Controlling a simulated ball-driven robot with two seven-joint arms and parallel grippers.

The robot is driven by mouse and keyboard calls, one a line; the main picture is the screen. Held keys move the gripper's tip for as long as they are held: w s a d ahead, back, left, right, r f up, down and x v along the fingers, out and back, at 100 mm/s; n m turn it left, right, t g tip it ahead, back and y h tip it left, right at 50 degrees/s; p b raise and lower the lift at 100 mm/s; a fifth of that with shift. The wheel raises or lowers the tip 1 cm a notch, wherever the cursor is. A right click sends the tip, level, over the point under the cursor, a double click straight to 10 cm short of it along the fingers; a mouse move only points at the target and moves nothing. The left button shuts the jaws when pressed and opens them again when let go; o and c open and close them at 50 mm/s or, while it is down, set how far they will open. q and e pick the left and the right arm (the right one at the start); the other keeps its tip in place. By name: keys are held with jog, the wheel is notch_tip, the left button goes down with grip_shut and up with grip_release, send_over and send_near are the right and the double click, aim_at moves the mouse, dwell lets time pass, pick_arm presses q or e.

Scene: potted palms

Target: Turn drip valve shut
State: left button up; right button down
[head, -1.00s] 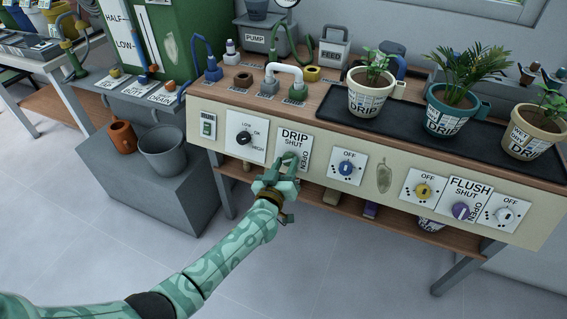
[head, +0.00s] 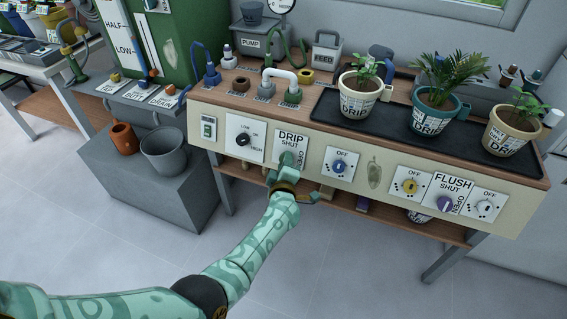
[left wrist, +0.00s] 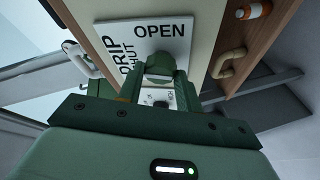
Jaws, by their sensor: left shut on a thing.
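The white drip plate (head: 291,141) is on the front panel, with DRIP and SHUT at its top and OPEN down its right side. It also shows in the left wrist view (left wrist: 125,33). My left gripper (head: 289,163) is at the lower part of this plate and covers the valve knob in the head view. In the left wrist view a rounded green drip valve knob (left wrist: 159,66) is between the fingers of my gripper (left wrist: 160,80), which is shut on it. The knob's exact angle is hard to tell. My right gripper is not in view.
Close right of the drip plate is a blue OFF knob (head: 339,167); a LOW/HIGH dial (head: 244,140) is to the left. A purple flush knob (head: 445,203) is farther right. Potted plants stand on a black tray (head: 325,112) above. Open floor lies in front.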

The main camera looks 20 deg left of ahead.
pick_arm(q)
jog(key=shift+n+g, duration=0.3)
jog(key=shift+n, duration=0.4)
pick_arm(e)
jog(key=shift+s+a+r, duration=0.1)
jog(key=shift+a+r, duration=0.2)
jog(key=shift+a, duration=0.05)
pick_arm(q)
jog(key=shift+p, duration=0.3)
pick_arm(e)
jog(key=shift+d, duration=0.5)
pick_arm(q)
jog(key=o, duration=1)
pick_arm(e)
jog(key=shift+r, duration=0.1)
